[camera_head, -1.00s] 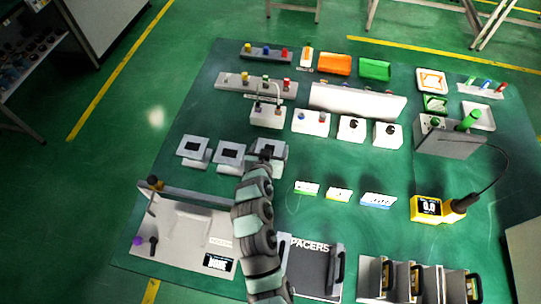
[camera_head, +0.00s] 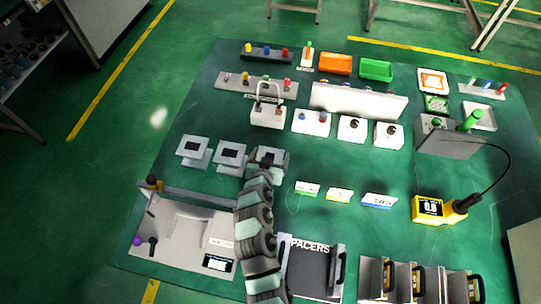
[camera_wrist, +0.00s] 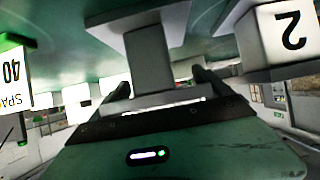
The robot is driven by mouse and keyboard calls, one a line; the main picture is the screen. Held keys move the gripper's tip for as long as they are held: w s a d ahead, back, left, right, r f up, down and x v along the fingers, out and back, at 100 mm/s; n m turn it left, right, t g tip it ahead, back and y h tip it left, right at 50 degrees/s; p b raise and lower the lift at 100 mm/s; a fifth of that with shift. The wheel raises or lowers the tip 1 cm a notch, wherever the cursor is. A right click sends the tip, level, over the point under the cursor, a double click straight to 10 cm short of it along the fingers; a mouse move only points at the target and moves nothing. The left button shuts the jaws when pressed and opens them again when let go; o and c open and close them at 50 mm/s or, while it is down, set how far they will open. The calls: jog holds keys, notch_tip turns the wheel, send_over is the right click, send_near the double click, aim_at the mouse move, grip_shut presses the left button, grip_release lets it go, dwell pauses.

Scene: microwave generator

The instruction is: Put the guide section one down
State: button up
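Three grey guide sections stand in a row left of centre in the head view: the left one (camera_head: 194,149), the middle one (camera_head: 229,157) and the right one (camera_head: 266,156). My gripper (camera_head: 272,163) is at the right one and partly hides it. In the wrist view, my gripper's dark fingers (camera_wrist: 158,90) stand on either side of a guide section's flanged end. Its neck (camera_wrist: 160,62) rises to a wider flange (camera_wrist: 130,14). The fingers appear shut on it, though contact is hard to see. Whether its far end touches its support is hidden.
A white block marked 2 (camera_wrist: 285,35) is close on the right in the wrist view. A white card marked 40 (camera_wrist: 14,75) is at its left. Small labelled blocks (camera_head: 339,195) lie right of my gripper, and a box marked SPACERS (camera_head: 305,270) is in front.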

jog(key=shift+o, duration=1)
jog(key=shift+r, duration=0.15)
jog(key=v, duration=1.2)
dwell(0.6)
